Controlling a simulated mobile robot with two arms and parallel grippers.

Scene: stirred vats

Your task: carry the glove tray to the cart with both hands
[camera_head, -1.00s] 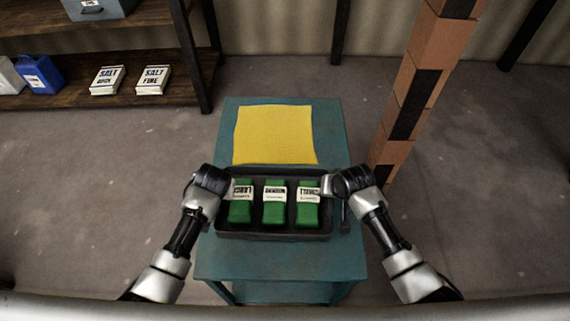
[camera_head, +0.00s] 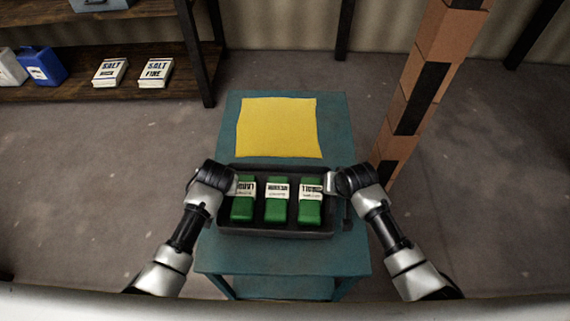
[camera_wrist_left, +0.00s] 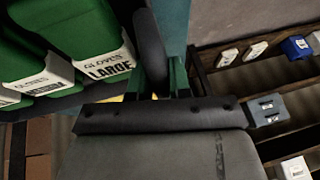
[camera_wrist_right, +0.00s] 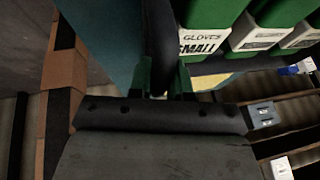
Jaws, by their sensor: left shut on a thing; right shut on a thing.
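The glove tray (camera_head: 275,232) is dark and shallow and holds three green glove boxes (camera_head: 277,206) with white labels. In the head view it is over the near half of a teal cart-like table (camera_head: 225,262); I cannot tell whether it rests on it or hangs just above. My left gripper (camera_head: 232,184) is shut on the tray's left side, and my right gripper (camera_head: 331,185) on its right side. The left wrist view shows the tray wall (camera_wrist_left: 150,48) between the green fingers (camera_wrist_left: 166,80). The right wrist view shows the same at the other wall (camera_wrist_right: 158,45).
A yellow sheet (camera_head: 277,127) lies on the far half of the teal top. A brick-patterned column (camera_head: 420,95) stands close on the right. A wooden shelf (camera_head: 190,85) with salt packs (camera_head: 110,72) is at the back left. The floor (camera_head: 100,180) on the left is clear.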

